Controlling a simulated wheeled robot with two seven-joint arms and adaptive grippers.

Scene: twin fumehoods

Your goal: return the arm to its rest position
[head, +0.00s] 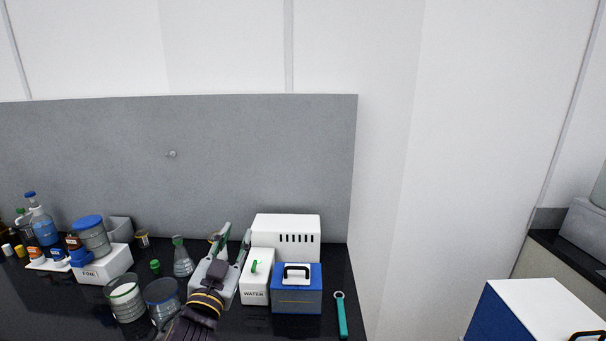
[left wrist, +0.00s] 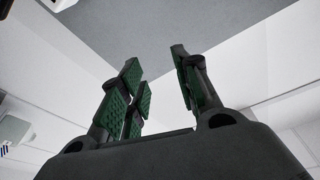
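My left gripper (head: 235,243) shows in the head view over the right part of the black bench. Its fingers point up and away and stand apart, with nothing between them. In the left wrist view the green-padded fingers of the left gripper (left wrist: 160,85) are spread, with only grey panel and white wall behind them. My right gripper is in neither view.
The black bench (head: 50,305) holds a white WATER box (head: 257,285), a blue-and-white case (head: 297,297), a teal wrench (head: 342,318), a flask (head: 183,262), jars and bottles close around the left arm. A grey panel (head: 180,165) stands behind. A blue-and-white box (head: 545,305) is at lower right.

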